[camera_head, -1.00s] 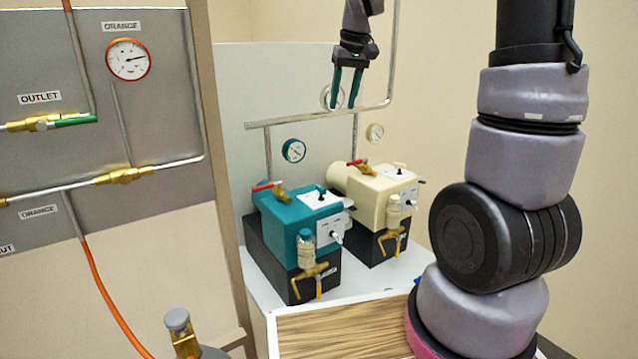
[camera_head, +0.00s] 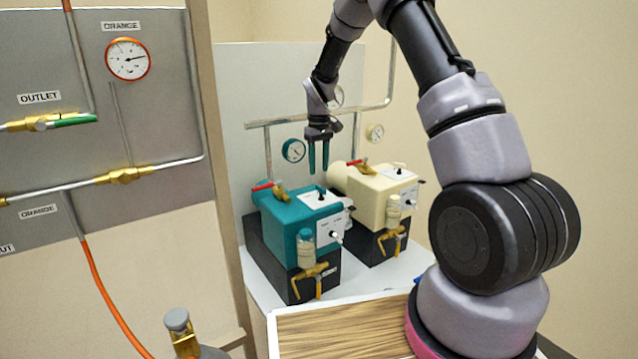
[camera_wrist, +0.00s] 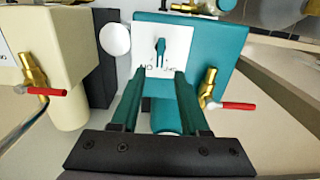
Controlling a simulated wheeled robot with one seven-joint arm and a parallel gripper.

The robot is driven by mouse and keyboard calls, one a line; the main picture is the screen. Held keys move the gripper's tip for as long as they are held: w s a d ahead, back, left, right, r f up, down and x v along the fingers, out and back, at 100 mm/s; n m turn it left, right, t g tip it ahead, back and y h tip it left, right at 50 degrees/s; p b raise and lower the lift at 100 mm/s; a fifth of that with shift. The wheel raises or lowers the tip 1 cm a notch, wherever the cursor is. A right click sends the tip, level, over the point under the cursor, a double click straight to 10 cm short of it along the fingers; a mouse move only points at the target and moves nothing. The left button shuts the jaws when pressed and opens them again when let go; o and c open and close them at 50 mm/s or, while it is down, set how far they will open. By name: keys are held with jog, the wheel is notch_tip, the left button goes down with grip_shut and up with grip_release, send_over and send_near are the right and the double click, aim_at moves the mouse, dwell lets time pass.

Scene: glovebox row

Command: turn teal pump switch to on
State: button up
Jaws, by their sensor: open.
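The teal pump (camera_head: 283,213) sits on a black base on the bench, with a white panel on its top. A small dark switch (camera_head: 321,191) stands on that panel. In the wrist view the teal pump (camera_wrist: 219,50) fills the middle, and its switch (camera_wrist: 160,46) stands on the white panel beside upside-down ON and OFF lettering. I cannot tell which setting it points to. My gripper (camera_head: 318,171) points down above the pump, open and empty. In the wrist view the gripper's teal fingers (camera_wrist: 158,76) are spread, their tips short of the switch and apart from it.
A cream pump (camera_head: 376,197) stands close to the right of the teal one. Red-handled brass valves (camera_head: 277,190) rise from the pump tops. Pipes and gauges (camera_head: 293,150) are behind. A grey panel (camera_head: 160,90) is at left. The wooden bench front (camera_head: 340,333) is clear.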

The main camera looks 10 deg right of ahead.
aim_at(319, 186)
notch_tip(319, 186, down, 6)
jog(key=shift+f, duration=0.1)
grip_shut()
